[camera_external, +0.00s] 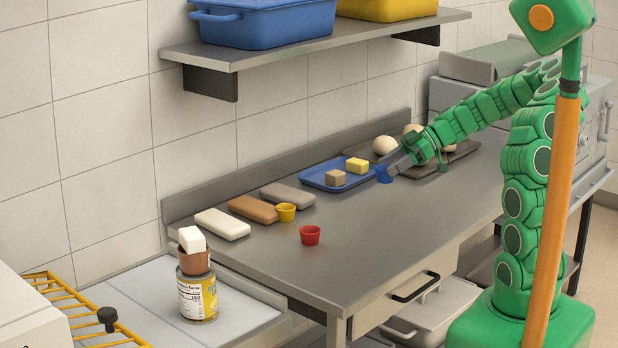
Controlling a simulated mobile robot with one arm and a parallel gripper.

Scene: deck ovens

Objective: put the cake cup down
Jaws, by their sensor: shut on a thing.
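My gripper (390,170) is at the end of the green arm, low over the back part of the steel table (400,215). It is shut on a small blue cake cup (384,175). The cup looks upright, at the right end of a blue tray (318,182). I cannot tell whether it touches the table or the tray. A red cup (310,236) stands alone near the table's front left. A yellow cup (286,212) stands farther back, beside a brown loaf-shaped block (253,208).
The blue tray holds a yellow block (357,165) and a tan block (335,178). Pale dough balls (385,145) lie on a dark tray behind my gripper. A can (197,293) with a brown cup (194,263) on top stands front left. The table's middle front is clear.

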